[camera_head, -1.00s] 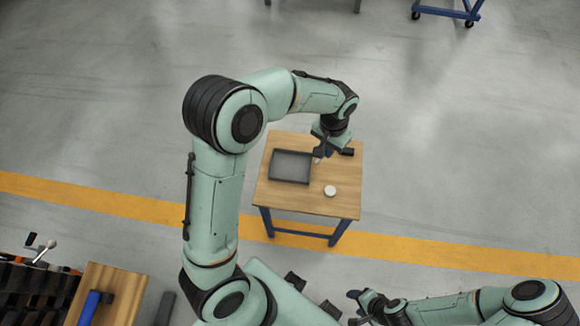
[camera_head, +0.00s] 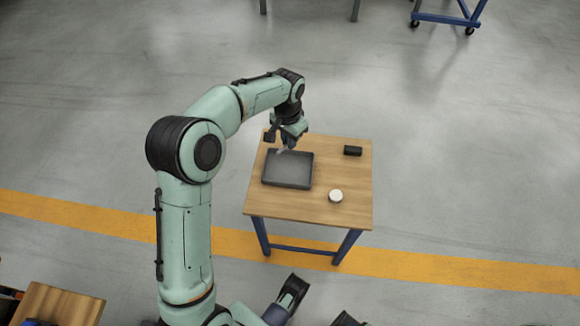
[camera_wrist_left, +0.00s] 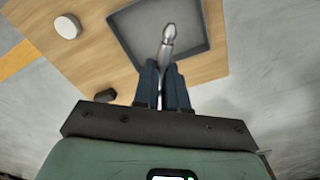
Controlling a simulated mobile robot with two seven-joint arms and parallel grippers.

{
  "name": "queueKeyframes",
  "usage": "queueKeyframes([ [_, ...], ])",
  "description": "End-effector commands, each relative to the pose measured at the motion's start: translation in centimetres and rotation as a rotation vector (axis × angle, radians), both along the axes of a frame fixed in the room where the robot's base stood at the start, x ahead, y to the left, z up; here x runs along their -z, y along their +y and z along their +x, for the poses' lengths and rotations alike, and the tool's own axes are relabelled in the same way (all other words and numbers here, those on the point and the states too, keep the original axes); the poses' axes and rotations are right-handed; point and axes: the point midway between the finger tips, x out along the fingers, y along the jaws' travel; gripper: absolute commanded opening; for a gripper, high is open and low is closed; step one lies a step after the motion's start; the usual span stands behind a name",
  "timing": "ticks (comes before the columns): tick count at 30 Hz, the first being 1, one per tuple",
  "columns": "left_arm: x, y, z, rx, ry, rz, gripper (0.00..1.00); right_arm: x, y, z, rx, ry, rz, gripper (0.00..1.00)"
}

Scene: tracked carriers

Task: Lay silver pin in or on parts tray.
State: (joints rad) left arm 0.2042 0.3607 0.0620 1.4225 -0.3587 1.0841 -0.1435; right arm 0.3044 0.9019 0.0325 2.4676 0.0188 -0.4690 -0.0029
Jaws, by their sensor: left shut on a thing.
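The silver pin (camera_wrist_left: 168,38) is held between the fingers of my left gripper (camera_wrist_left: 164,68), which is shut on it; its rounded end points away from the gripper. The dark grey parts tray (camera_head: 288,183) lies on the small wooden table. In the head view my left gripper (camera_head: 284,148) is at the tray's far edge, with the pin partly hidden. In the left wrist view the pin shows against the inside of the tray (camera_wrist_left: 196,40); its exact height above the tray floor is unclear.
The wooden table (camera_head: 350,175) also holds a white round object (camera_head: 335,196) right of the tray and a small black block (camera_head: 353,151) near the far right. Bare tabletop lies between them. A blue cart (camera_head: 445,18) stands far off at the top right.

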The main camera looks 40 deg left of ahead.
Motion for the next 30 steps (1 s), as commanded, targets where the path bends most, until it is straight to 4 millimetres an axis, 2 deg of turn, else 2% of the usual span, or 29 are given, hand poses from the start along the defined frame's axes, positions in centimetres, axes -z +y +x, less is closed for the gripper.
queueKeyframes([
  [1,1.8,0.0,0.0,0.001,0.004,-0.001,0.00,0.7,-0.3,0.5,0.006,-0.013,-0.007,0.56],
  [3,3.6,0.0,0.0,0.001,0.004,0.000,0.00,1.1,-0.5,1.2,0.014,-0.030,-0.015,0.56],
  [7,6.1,0.0,0.0,0.001,0.003,0.000,0.00,1.7,-0.9,2.0,0.023,-0.052,-0.025,0.56],
  [10,7.1,0.0,0.0,0.000,0.000,0.000,0.00,2.0,-1.1,2.4,0.027,-0.063,-0.031,0.56],
  [17,7.8,0.0,0.0,0.000,-0.001,0.000,0.00,2.1,-1.2,2.6,0.029,-0.070,-0.033,0.56],
  [25,12.3,0.0,0.0,0.000,0.003,0.000,0.00,3.3,-1.9,4.0,0.045,-0.106,-0.051,0.56],
  [30,13.2,0.0,0.0,0.000,-0.002,0.001,0.00,3.5,-2.1,4.4,0.050,-0.118,-0.056,0.56],
])
